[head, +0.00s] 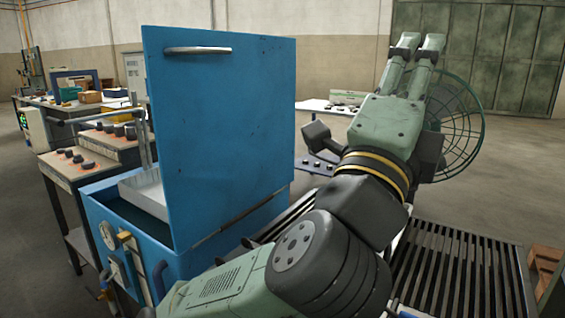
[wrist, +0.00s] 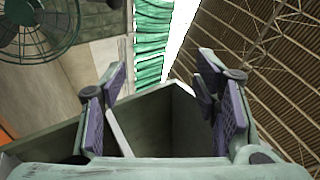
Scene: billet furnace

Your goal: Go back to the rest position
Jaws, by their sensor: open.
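My gripper (head: 420,44) is raised at the upper right of the head view, its two green fingers apart and pointing up and away. In the wrist view my gripper (wrist: 163,72) shows its purple-padded fingers spread wide, with nothing held between them. Beyond the fingers is a grey-green, box-like shape (wrist: 180,120); I cannot tell what it is. My arm reaches up from the bottom of the head view, to the right of the blue tank.
A blue tank (head: 150,255) with its blue lid (head: 220,130) standing up is close on the left. A slatted rack (head: 455,270) lies at lower right. A caged fan (head: 465,125) stands behind my gripper. A bench with dark parts (head: 95,180) is at left.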

